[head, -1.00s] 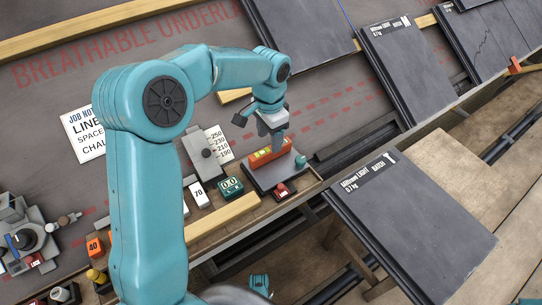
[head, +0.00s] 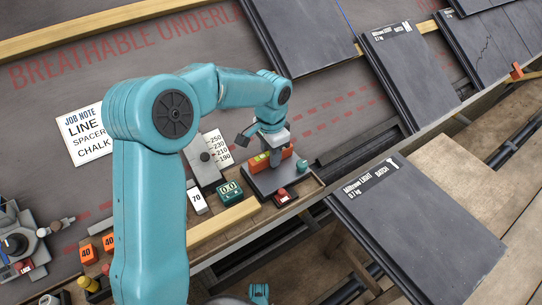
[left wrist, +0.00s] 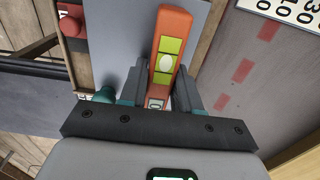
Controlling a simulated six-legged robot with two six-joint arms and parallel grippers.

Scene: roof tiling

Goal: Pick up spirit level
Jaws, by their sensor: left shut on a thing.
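The spirit level (head: 257,161) is a short orange bar with yellow-green vial windows. My left gripper (head: 272,150) is over the level, pointing down. In the left wrist view the level (left wrist: 172,30) runs up between the two fingers of my left gripper (left wrist: 160,92), which are shut on its sides. Its near end is partly hidden by the gripper body. The level appears to be still at the slab's surface; I cannot tell any gap.
A large slate (head: 420,235) lies to the right.

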